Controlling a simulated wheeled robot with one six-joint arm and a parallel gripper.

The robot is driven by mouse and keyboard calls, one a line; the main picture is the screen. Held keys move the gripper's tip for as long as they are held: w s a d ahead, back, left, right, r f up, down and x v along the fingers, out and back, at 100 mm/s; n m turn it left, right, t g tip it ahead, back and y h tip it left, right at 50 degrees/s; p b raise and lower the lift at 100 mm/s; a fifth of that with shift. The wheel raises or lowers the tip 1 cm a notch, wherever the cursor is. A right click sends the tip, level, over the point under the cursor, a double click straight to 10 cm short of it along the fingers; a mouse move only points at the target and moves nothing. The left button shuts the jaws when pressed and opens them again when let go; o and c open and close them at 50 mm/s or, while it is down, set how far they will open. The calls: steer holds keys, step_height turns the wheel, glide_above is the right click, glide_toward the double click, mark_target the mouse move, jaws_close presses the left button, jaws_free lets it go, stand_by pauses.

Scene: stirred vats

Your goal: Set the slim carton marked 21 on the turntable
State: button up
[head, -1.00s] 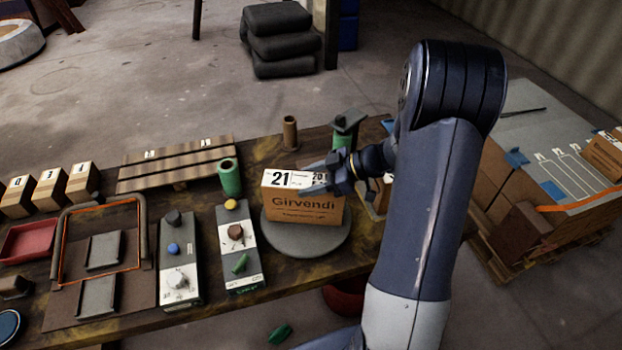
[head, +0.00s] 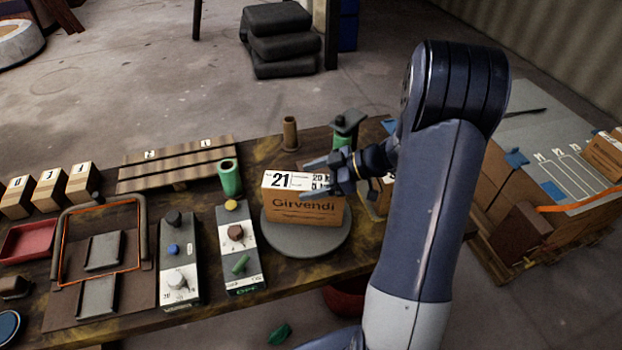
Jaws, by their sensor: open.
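The slim carton marked 21 (head: 303,207), brown with a white label on top and "Girvendi" on its front, stands upright on the turntable (head: 306,245), a round grey disc on the table. My gripper (head: 314,179) is open at the carton's top right, with its fingers over the label's right part. From this view I cannot tell whether the fingers still touch the carton. The turntable's far side is hidden behind the carton.
Two control boxes (head: 180,262) (head: 237,250) with knobs stand left of the turntable. A green cup (head: 230,178) and a brown cylinder (head: 290,133) stand behind. Another carton (head: 379,195) is partly hidden behind my arm. Several small boxes (head: 48,190) stand far left.

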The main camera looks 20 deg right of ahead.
steer(key=b+v, duration=0.1)
steer(key=v, duration=1)
steer(key=shift+d+b, duration=0.2)
steer(key=shift+b, duration=0.2)
